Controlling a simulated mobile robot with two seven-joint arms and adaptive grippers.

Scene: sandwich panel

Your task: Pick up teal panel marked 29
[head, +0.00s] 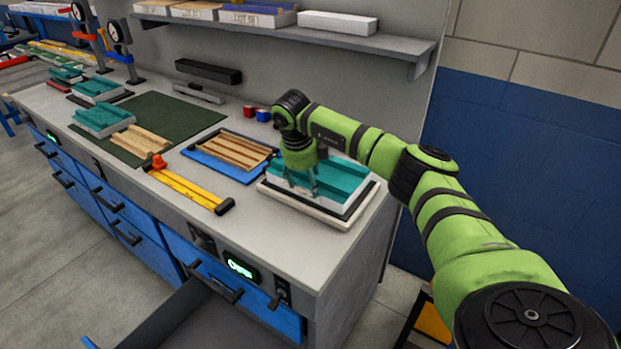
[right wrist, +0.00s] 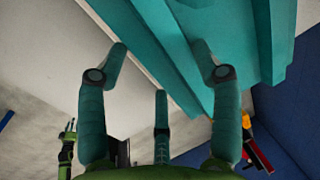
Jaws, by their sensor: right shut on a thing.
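A teal panel with a white layer under it (head: 340,179) sits at the right end of the bench, on or just above a black and white tray (head: 318,212). My right gripper (head: 316,186) reaches down onto its left part. In the right wrist view the fingers of this gripper (right wrist: 163,55) are on either side of a teal ridge of the panel (right wrist: 186,60), shut on it. No number is readable on the panel. A small green pronged shape (right wrist: 67,150) low in that view may be my left gripper; its jaws are unclear.
A blue tray with brown ribbed pieces (head: 202,169) lies just left of the panel. A yellow bar tool (head: 190,187) lies near the front edge. More teal panels (head: 103,119) stand farther left, by a green mat (head: 177,113). A shelf (head: 391,43) hangs above.

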